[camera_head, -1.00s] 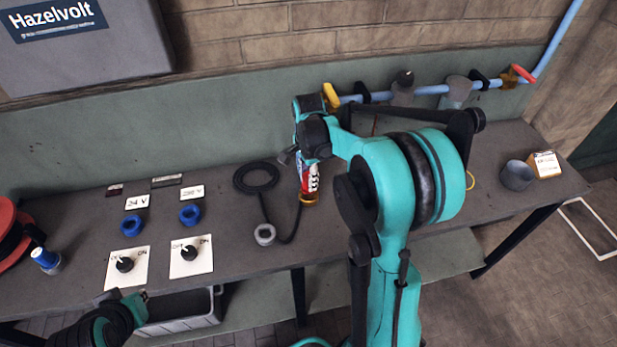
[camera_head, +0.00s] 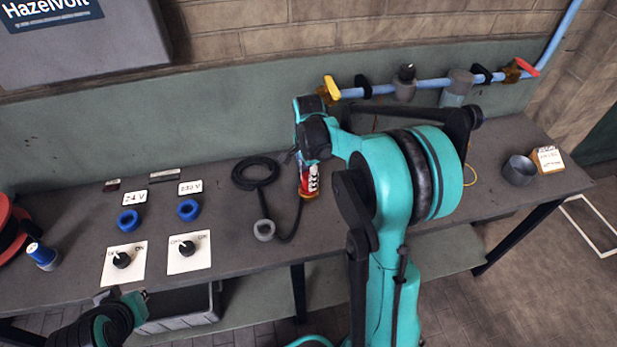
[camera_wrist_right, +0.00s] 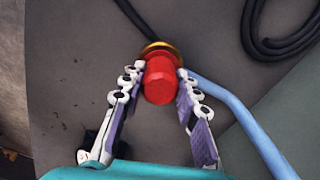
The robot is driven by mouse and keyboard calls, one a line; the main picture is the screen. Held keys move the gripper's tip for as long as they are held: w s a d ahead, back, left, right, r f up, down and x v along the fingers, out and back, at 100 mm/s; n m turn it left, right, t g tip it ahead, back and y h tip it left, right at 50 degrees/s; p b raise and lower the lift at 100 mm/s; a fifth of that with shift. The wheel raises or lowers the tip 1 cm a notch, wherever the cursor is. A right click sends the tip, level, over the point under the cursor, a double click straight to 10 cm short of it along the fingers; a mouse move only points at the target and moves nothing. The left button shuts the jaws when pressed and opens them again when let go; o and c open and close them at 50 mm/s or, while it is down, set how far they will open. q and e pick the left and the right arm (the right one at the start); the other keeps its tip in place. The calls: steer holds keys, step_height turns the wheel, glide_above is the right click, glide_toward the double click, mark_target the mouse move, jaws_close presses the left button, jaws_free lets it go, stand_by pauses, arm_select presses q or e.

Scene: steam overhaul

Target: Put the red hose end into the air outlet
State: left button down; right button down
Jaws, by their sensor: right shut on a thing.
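The red hose end (camera_head: 304,186) is a red cylinder with a brass collar (camera_wrist_right: 158,48), on a black hose. My right gripper (camera_head: 311,176) is shut on it at the back of the bench. In the right wrist view its two white fingers (camera_wrist_right: 156,85) hold the red hose end (camera_wrist_right: 160,82) from both sides. The blue pipe (camera_head: 435,84) with its fittings runs along the wall; I cannot tell which part is the air outlet, and the arm may hide it. My left gripper (camera_head: 136,299) is partly in view at the lower left; its jaws are unclear.
The black hose coil (camera_head: 255,172) and a grey ring (camera_head: 264,230) lie left of the gripper. Blue sockets (camera_head: 188,209) and switch plates (camera_head: 204,262) are further left. A grey cup (camera_head: 519,171) and small box (camera_head: 548,159) stand at the right.

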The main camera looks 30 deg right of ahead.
steer(key=shift+f, duration=0.25)
steer(key=c, duration=1)
jaws_free()
steer(key=shift+c, duration=0.2)
steer(key=shift+r, duration=0.15)
step_height(320, 180, up, 12)
steer(key=s+a+f+n+t, duration=0.4)
steer(key=s+a+n+t, duration=0.3)
steer(key=s+a+n, duration=0.5)
steer(key=s+n, duration=0.4)
steer(key=n, duration=0.2)
steer(key=shift+a, duration=0.3)
